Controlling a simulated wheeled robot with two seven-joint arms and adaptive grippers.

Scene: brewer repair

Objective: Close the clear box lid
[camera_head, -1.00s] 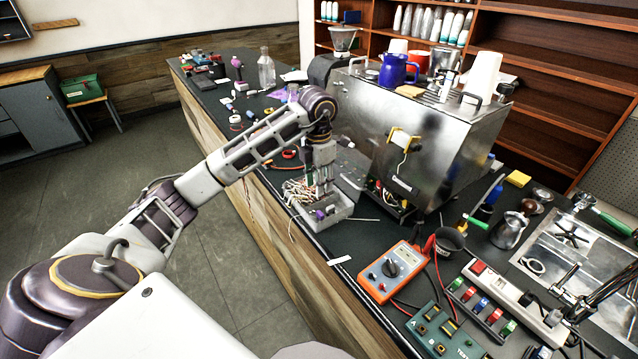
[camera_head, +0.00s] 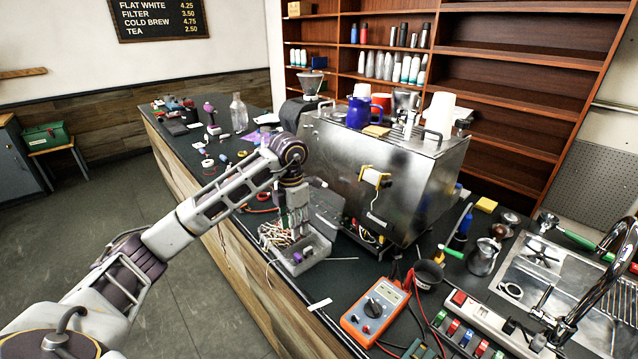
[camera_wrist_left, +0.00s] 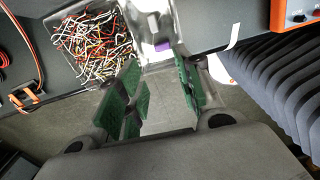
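The clear box (camera_head: 318,252) sits near the counter's front edge, before the steel brewer. A tangle of wires (camera_head: 279,235) fills one side of it, and a small purple piece (camera_head: 297,257) shows in it. A greyish see-through panel (camera_head: 326,203), seemingly the raised lid, stands behind the box; my arm partly hides it. My left gripper (camera_head: 296,232) points down at the box. In the left wrist view its green-padded fingers (camera_wrist_left: 160,90) are apart with nothing clearly held between them, and the box wires (camera_wrist_left: 95,40) lie beyond them. My right gripper is out of view.
The steel brewer (camera_head: 385,180) stands close behind the box. An orange multimeter (camera_head: 375,311) with leads and a black cup (camera_head: 428,275) lie to the right. A white strip (camera_head: 319,304) lies near the counter edge. Open floor (camera_head: 180,295) lies in front.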

